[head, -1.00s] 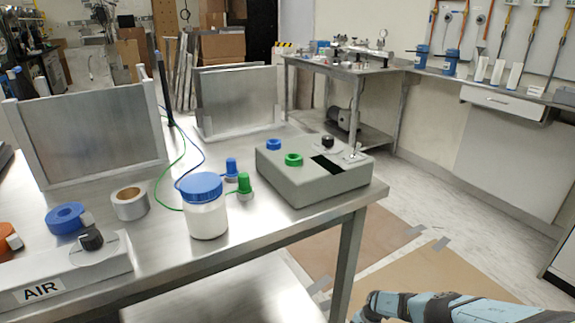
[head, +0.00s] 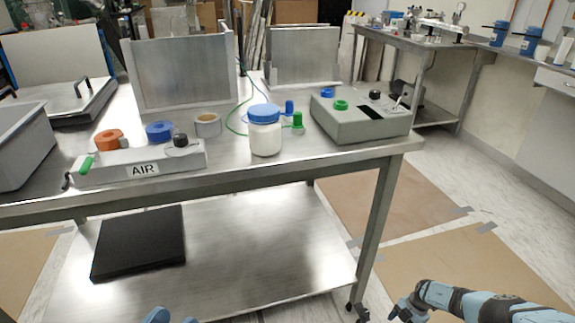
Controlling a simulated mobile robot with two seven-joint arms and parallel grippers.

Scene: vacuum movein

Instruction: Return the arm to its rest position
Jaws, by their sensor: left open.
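My right arm (head: 475,303) reaches in from the lower right over the floor.
The metal table (head: 240,183) holds a white jar with a blue lid (head: 265,135), a grey box (head: 360,125), an AIR block (head: 140,168) and a grey bin (head: 22,150). A black slab (head: 140,243) lies on the lower shelf. The floor at right is open.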

